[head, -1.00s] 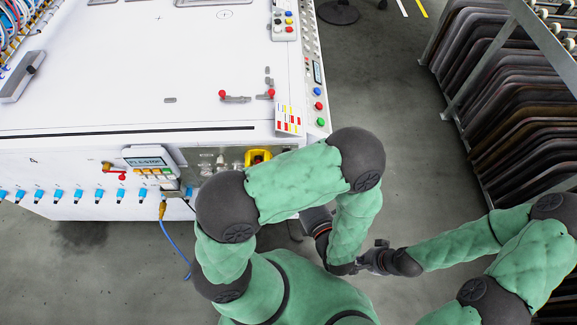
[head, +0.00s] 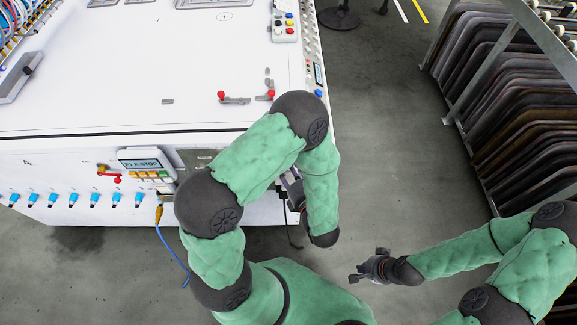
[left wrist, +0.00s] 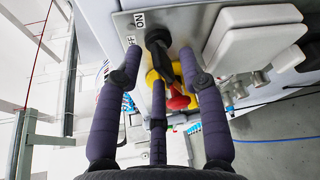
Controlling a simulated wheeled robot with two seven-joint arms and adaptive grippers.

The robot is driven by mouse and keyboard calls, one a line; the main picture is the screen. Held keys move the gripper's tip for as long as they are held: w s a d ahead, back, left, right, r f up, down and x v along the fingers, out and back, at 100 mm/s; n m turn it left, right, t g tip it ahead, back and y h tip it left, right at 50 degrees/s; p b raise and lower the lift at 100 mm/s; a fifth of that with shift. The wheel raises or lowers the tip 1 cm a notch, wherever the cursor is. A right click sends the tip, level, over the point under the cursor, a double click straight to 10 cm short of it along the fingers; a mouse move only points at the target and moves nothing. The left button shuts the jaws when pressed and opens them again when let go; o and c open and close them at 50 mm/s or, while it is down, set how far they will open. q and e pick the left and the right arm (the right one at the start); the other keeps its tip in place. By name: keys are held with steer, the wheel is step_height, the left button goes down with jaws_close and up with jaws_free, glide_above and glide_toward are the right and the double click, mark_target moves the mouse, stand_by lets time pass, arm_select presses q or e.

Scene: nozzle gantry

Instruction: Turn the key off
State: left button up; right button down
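The black key switch (left wrist: 158,42) sits on a grey panel (left wrist: 190,25) beside printed ON and OFF labels in the left wrist view. Its dark handle points down in the picture. My left gripper (left wrist: 158,58) is open, with its dark purple fingers spread either side of the switch; I cannot tell whether any finger touches it. In the head view my left gripper (head: 292,186) is mostly hidden by its own arm at the machine's front face, and the key is hidden. My right gripper (head: 368,264) is open and empty over the floor.
A red knob on a yellow base (left wrist: 178,98) lies just beyond the key switch, close to the fingers. A white box (left wrist: 250,45) stands to its right. The white machine (head: 160,60) fills the head view's left; a rack of dark panels (head: 510,110) stands right.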

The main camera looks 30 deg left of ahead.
arm_select(q)
steer(key=shift+w+a, duration=0.35)
steer(key=shift+a, duration=0.15)
jaws_close()
